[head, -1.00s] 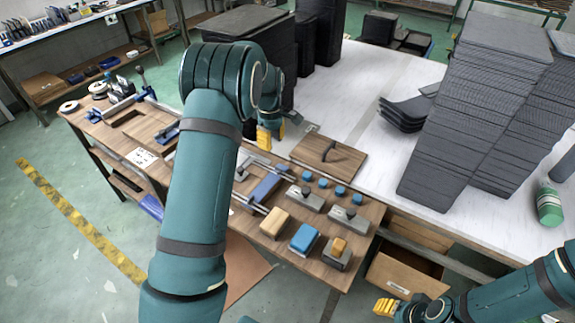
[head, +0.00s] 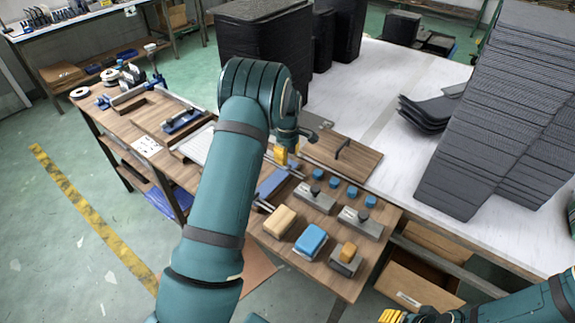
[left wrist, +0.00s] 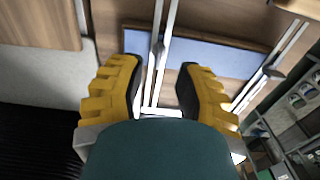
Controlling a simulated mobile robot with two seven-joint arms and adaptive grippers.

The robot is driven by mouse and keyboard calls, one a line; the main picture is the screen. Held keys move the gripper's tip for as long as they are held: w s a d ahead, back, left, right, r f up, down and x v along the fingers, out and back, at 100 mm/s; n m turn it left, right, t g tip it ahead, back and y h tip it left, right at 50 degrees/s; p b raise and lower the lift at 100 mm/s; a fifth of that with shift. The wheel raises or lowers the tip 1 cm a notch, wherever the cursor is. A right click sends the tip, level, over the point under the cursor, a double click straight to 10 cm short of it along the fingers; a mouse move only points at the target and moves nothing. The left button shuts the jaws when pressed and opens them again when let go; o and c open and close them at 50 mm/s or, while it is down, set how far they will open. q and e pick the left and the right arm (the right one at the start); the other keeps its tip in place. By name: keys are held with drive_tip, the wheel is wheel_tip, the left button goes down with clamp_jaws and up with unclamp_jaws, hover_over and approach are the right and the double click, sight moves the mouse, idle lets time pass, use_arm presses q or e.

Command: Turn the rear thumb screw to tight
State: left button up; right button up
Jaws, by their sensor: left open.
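My left gripper (head: 283,157) is open and points down over the far end of the fixture with a blue panel (head: 271,183). In the left wrist view the yellow fingers (left wrist: 157,88) stand apart on either side of pale metal rails that cross the blue panel (left wrist: 225,55). A small dark fitting (left wrist: 160,50), perhaps a thumb screw, sits on the rail just beyond the fingertips. A similar one (left wrist: 270,72) sits on the rail to the right. I cannot tell which way either is turned. My right gripper (head: 391,316) is at the bottom edge, partly cut off.
A wooden board with a dark handle (head: 343,157) lies right of the left gripper. Grey blocks with knobs (head: 314,197), a tan block (head: 280,221) and a blue block (head: 311,240) stand in front. A tall grey stack (head: 490,120) is at right.

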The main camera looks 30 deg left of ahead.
sight(287, 166)
use_arm(q)
drive_tip(key=shift+f, duration=1.95)
clamp_jaws()
